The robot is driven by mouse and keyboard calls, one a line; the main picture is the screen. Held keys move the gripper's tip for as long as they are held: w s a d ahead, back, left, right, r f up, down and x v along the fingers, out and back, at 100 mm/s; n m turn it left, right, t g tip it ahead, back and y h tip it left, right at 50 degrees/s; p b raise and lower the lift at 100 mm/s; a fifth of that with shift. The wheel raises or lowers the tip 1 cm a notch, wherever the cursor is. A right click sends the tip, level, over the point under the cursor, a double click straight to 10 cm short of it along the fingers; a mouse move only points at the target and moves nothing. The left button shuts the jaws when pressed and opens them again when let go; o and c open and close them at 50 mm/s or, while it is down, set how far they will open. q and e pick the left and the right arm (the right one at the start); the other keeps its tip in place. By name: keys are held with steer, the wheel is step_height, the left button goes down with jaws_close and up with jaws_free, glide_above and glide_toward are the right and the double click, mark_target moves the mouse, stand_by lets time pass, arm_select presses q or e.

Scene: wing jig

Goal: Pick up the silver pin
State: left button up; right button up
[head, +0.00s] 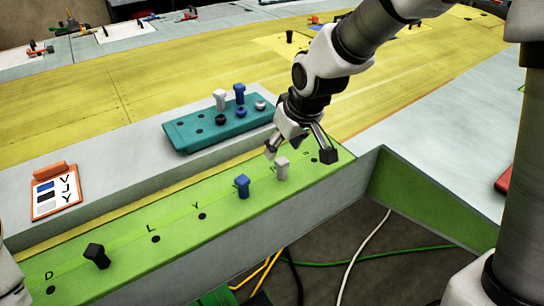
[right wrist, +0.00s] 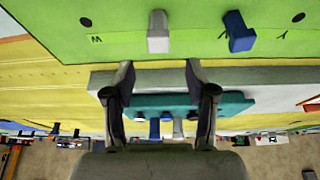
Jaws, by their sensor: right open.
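A silver pin (head: 282,168) stands upright in the green strip (head: 130,238), just right of a blue pin (head: 242,186). In the right wrist view the silver pin (right wrist: 158,32) is near the top, in line with the gap between my fingers, and the blue pin (right wrist: 238,32) is to its right. My right gripper (head: 300,154) is open and empty, close to the silver pin and apart from it; its spread fingers also show in the right wrist view (right wrist: 158,78). Another silver pin (head: 219,100) stands in the teal tray (head: 185,143). My left gripper is out of view.
The teal tray also holds a blue pin (head: 239,93) and a round silver-topped piece (head: 260,104). A black pin (head: 96,256) stands at the strip's left end. An orange clipboard (head: 42,172) lies on the grey ledge. Cables lie on the floor below.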

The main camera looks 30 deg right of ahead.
mark_target(283, 162)
steer(key=shift+s+f+p, duration=0.3)
steer(key=shift+s+f, duration=0.35)
steer(key=shift+s, duration=0.15)
steer(key=shift+w+f+p, duration=0.1)
steer(key=shift+f+p, duration=0.25)
steer(key=shift+f, duration=0.4)
steer(key=x, duration=0.3)
steer(key=shift+w+d+f, duration=0.15)
steer(key=shift+w, duration=0.4)
steer(key=shift+w+f, duration=0.25)
steer(key=shift+s+r, duration=0.25)
steer(key=shift+s, duration=0.05)
steer(key=shift+c, duration=0.7)
steer(key=shift+s+r, duration=0.1)
steer(key=shift+s, duration=0.1)
steer(key=c, duration=0.6)
jaws_close()
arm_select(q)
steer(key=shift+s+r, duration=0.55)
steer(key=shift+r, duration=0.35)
arm_select(e)
steer(key=shift+w, duration=0.1)
